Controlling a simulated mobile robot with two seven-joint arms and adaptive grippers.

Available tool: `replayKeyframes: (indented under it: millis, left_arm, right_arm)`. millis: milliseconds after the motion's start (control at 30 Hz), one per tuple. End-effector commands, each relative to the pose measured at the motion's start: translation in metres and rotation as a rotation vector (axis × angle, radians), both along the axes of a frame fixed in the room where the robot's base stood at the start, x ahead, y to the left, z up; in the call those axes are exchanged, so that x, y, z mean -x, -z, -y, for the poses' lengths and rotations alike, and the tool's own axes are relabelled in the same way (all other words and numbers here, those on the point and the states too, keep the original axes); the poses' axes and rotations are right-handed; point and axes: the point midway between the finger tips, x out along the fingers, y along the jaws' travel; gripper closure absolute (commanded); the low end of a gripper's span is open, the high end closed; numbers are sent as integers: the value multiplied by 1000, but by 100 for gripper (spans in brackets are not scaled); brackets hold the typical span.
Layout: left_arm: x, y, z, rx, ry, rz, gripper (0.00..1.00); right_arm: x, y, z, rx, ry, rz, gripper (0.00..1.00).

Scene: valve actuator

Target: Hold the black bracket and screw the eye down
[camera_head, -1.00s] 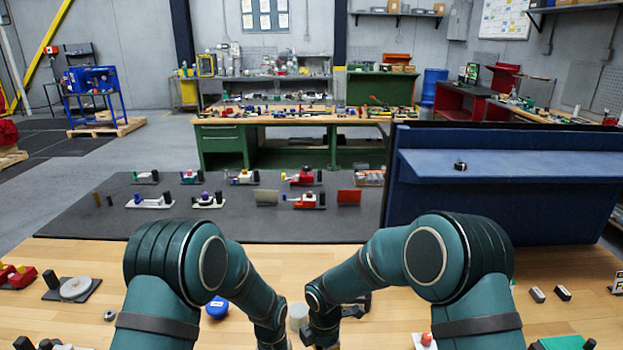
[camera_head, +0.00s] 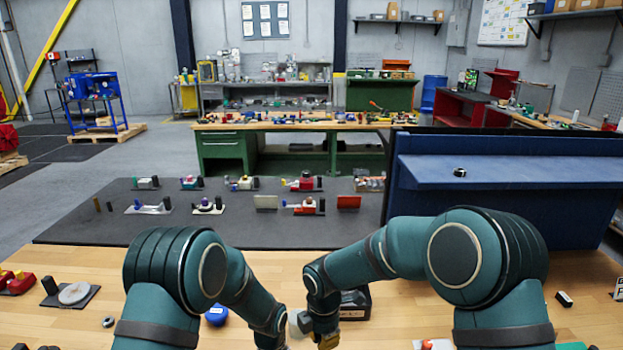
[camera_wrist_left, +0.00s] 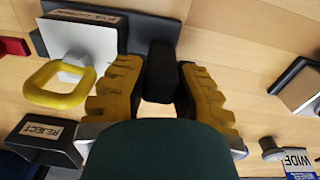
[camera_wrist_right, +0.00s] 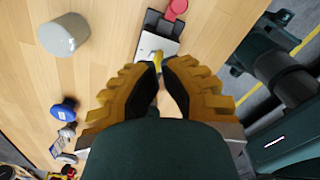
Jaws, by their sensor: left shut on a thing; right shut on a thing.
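In the left wrist view, my left gripper (camera_wrist_left: 160,85) is shut around an upright black bracket (camera_wrist_left: 160,70) on a dark base. Beside it, at left, a yellow eye (camera_wrist_left: 55,97) on a grey nut stands by a pale plate (camera_wrist_left: 85,42); its ring is clear of the fingers. My right gripper (camera_wrist_right: 158,72) has its fingertips closed together on a small yellow piece (camera_wrist_right: 156,59), mostly hidden by the pads. Below lies a pale plate (camera_wrist_right: 157,46) on a dark base; I cannot tell if it is the same fixture. In the head view, the right gripper (camera_head: 327,340) shows at the bottom.
A black REJECT bin (camera_wrist_left: 38,138) stands near the eye. A pale cylinder (camera_wrist_right: 64,36) and a blue object (camera_wrist_right: 63,109) are left in the right wrist view. A red piece (camera_wrist_right: 177,8) lies at its top. Bare wood shows between them.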

Motion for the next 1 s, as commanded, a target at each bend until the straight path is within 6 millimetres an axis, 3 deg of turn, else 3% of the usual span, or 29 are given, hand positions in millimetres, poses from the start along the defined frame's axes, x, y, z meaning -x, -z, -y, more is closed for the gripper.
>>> replayKeyframes:
  millis: [133,333,800,1000]
  left_arm:
    - [0,0,0,0,0,-1,100]
    - [0,0,0,0,0,-1,100]
    - [0,0,0,0,0,0,100]
    - [0,0,0,0,0,0,100]
  right_arm:
    - [-16,-5,-14,-1,-2,3,100]
    - [-22,-1,-19,0,-1,-2,100]
    - [-21,51,-18,1,-2,-3,100]
    - [-22,61,-18,0,0,-1,100]
